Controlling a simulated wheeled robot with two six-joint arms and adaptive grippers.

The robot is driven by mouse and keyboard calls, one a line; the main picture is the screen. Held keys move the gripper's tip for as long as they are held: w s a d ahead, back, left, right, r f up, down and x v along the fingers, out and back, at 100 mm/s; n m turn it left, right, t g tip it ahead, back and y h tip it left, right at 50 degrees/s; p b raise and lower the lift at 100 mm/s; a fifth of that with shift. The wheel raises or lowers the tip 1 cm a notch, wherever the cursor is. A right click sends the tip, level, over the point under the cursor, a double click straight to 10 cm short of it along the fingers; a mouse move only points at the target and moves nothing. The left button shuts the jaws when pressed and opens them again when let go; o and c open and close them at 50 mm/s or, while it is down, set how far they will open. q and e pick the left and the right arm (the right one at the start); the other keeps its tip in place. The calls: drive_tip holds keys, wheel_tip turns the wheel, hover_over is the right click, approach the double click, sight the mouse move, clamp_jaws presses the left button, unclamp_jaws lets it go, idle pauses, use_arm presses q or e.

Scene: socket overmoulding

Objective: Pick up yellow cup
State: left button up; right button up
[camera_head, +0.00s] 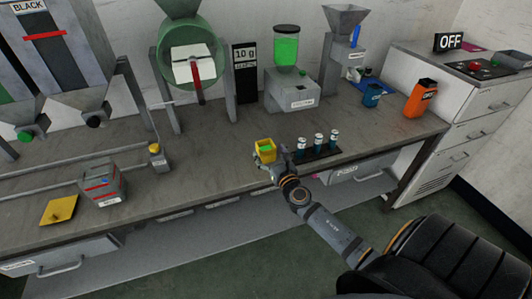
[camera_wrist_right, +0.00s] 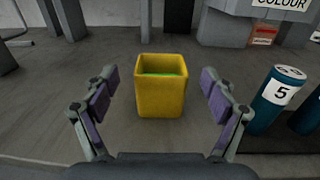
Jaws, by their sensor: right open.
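The yellow cup (camera_head: 265,152) is square and stands upright on the bench, with something green inside. It also shows in the middle of the right wrist view (camera_wrist_right: 162,92). My right gripper (camera_head: 276,163) is at the cup's near side in the head view. In the wrist view the right gripper (camera_wrist_right: 160,90) is open, with one purple-padded finger on each side of the cup and a gap on both sides. My left gripper is not in view.
Several blue-and-white cylinders (camera_head: 318,142) stand in a dark rack right of the cup; one (camera_wrist_right: 276,98) marked 5 is close to the right finger. A dispenser with green contents (camera_head: 291,88) stands behind. A grey box (camera_head: 103,185) and yellow plate (camera_head: 59,211) lie left.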

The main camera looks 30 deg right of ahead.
sight(266, 145)
drive_tip(key=w, duration=0.2)
drive_tip(key=w+d, duration=0.1)
drive_tip(key=w, duration=0.1)
drive_tip(key=shift+w+f, duration=0.1)
drive_tip(key=shift+w, duration=0.1)
drive_tip(key=shift+s, duration=0.15)
drive_tip(key=shift+c, duration=0.3)
drive_tip(key=c, duration=1.2)
